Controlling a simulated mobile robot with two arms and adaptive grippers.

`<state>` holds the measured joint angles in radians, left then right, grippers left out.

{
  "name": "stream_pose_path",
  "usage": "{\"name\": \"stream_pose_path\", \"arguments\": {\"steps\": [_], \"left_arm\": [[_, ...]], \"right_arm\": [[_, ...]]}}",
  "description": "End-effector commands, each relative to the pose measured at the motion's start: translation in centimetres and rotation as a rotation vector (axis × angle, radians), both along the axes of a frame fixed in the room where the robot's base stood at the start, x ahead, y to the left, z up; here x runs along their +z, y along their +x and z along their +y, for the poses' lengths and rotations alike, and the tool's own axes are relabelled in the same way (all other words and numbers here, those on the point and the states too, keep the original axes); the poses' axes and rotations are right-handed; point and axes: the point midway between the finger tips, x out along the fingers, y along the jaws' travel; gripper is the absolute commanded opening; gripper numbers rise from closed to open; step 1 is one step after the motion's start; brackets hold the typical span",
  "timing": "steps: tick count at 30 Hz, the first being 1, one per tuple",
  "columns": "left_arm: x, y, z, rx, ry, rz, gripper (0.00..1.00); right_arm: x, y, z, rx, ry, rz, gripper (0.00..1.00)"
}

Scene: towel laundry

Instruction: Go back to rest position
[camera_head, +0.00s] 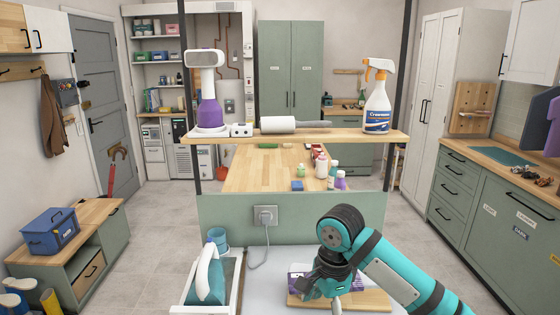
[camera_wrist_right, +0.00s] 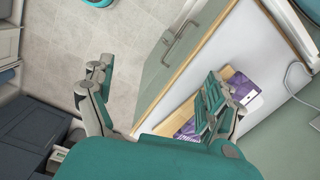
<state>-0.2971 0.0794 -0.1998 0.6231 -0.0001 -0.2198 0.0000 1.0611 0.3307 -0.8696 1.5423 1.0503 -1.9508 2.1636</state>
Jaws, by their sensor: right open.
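My right arm comes in from the lower right in the head view. My right gripper (camera_head: 322,290) hangs over the near white worktop (camera_head: 262,290), at a wooden board (camera_head: 372,300). A purple and white item (camera_head: 297,282) lies on the board, partly hidden by the gripper. In the right wrist view the gripper (camera_wrist_right: 155,100) has its two fingers wide apart with nothing between them. The purple item (camera_wrist_right: 243,88) is behind the right finger there; I cannot tell whether they touch. My left gripper is not in view.
A teal and white iron-like object (camera_head: 207,278) sits in a white tray (camera_head: 238,290) left of the board. A wooden shelf (camera_head: 345,134) above carries a spray bottle (camera_head: 377,105) and a purple-white appliance (camera_head: 207,100). A socket with a cable (camera_head: 265,215) is on the green panel.

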Motion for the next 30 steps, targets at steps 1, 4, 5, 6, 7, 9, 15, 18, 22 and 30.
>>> {"name": "stream_pose_path", "arguments": {"steps": [1, 4, 5, 6, 7, 9, 15, 18, 22, 30], "left_arm": [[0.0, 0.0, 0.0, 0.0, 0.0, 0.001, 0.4], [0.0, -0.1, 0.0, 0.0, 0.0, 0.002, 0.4], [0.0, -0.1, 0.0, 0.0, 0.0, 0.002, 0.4], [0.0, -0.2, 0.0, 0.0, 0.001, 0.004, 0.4], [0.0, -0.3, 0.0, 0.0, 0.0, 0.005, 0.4], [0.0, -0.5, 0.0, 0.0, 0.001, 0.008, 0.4], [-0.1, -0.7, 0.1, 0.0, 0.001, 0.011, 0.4], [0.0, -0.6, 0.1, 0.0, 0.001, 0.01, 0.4], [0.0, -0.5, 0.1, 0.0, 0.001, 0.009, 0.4], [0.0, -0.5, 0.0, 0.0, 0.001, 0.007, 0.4]], "right_arm": [[-1.2, -0.7, 0.5, 0.05, 0.017, -0.001, 0.88], [-3.3, -1.9, 1.4, 0.163, 0.05, -0.019, 0.88], [-4.0, -2.4, 1.7, 0.199, 0.06, -0.026, 0.88], [-4.8, -3.0, 2.0, 0.25, 0.077, -0.038, 0.88], [-5.5, -3.5, 2.3, 0.289, 0.089, -0.048, 0.88], [-7.3, -4.9, 2.9, 0.392, 0.121, -0.078, 0.88], [-12.6, -10.5, 3.4, 0.722, 0.192, -0.238, 0.88], [-14.6, -13.6, 2.2, 0.863, 0.171, -0.324, 0.88], [-16.4, -17.2, -0.6, 1.012, 0.088, -0.396, 0.88], [-17.7, -22.5, -5.9, 1.201, -0.084, -0.4, 0.88]]}}
